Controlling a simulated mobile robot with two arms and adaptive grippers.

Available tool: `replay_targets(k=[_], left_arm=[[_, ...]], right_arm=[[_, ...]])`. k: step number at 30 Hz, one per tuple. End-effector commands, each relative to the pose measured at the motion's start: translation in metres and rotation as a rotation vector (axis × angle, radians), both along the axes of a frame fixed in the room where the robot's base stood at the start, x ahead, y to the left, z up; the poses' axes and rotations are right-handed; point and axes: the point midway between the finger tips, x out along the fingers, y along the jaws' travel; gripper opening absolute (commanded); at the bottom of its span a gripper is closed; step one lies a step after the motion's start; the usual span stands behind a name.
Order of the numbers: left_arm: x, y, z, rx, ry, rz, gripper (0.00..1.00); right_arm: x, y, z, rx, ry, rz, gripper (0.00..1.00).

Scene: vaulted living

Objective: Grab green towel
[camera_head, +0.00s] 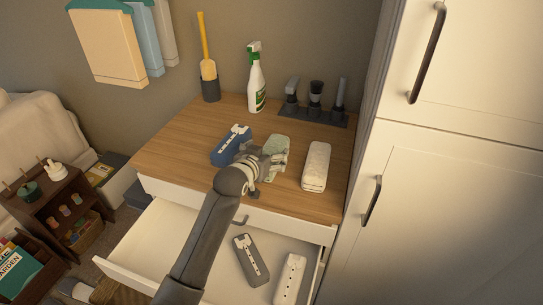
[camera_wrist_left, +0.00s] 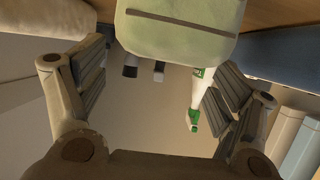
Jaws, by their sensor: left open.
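The pale green towel (camera_head: 278,143) is rolled or folded and lies on the wooden top of the dresser, between a blue towel and a white one. My left gripper (camera_head: 271,161) is at its near side and hides part of it. In the left wrist view the green towel (camera_wrist_left: 180,32) fills the top middle. The fingers of my left gripper (camera_wrist_left: 158,85) are spread wide, one to each side, with nothing held between them. I cannot tell whether they touch the towel. My right gripper is not in view.
A blue towel (camera_head: 231,145) and a white towel (camera_head: 316,166) lie either side. A spray bottle (camera_head: 257,82), a brush holder (camera_head: 210,88) and a dark tray of tools (camera_head: 313,114) stand behind. A tall cabinet (camera_head: 440,200) bounds the right.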

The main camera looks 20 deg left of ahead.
Motion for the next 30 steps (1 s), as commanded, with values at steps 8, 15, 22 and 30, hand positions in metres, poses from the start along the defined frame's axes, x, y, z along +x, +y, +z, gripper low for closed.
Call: replay_targets(k=[8,15,22,30], left_arm=[[0.029,-0.002,-0.011,0.000,0.000,0.000,0.86],[0.035,-0.003,-0.014,0.000,-0.001,-0.001,0.86],[0.034,-0.003,-0.014,0.000,-0.001,0.000,0.73],[0.034,-0.003,-0.015,0.000,0.001,0.000,0.38]], right_arm=[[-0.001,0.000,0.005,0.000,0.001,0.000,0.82],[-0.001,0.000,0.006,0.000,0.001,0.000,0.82],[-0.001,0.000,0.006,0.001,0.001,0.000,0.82],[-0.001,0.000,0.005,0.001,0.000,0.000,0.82]])
